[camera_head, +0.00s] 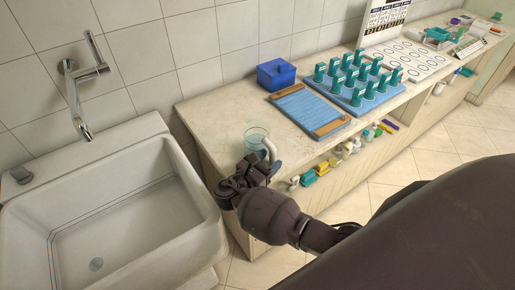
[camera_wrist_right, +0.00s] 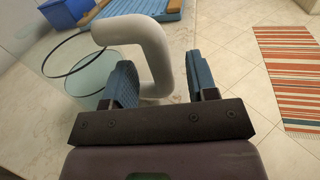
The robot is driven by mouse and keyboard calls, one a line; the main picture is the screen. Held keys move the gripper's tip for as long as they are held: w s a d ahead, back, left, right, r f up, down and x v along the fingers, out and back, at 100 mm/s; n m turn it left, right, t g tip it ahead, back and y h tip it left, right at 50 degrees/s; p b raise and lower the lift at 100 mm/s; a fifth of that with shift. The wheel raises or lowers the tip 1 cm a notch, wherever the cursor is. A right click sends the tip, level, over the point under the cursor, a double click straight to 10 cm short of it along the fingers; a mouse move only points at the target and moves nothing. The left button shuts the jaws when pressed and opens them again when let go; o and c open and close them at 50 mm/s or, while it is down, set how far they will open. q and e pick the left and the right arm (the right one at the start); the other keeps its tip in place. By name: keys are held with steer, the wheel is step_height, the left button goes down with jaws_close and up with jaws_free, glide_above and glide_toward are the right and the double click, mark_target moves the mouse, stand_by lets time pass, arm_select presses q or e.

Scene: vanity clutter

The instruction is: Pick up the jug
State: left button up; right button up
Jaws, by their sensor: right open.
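The jug is a clear glass vessel with a thick white handle, standing near the front left of the counter. In the head view the jug (camera_head: 255,136) is just beyond my right gripper (camera_head: 267,166), which partly covers it. In the right wrist view the jug's glass (camera_wrist_right: 82,78) is at the left, and its handle loops to the right. My right gripper (camera_wrist_right: 158,84) is open there, its blue-padded fingers on either side of the handle's lower part. A gap shows between the handle and the right finger; whether the left finger touches is unclear. My left gripper is out of view.
A white sink (camera_head: 120,215) with a wall tap is to the left. A blue box (camera_head: 276,75), a blue board (camera_head: 305,108) and a rack of teal pieces (camera_head: 358,82) stand farther right on the counter. Bottles sit on a shelf below. A striped rug (camera_wrist_right: 290,75) lies on the floor.

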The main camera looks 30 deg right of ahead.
jaws_close()
steer(key=shift+r, duration=0.15)
stand_by(0.5)
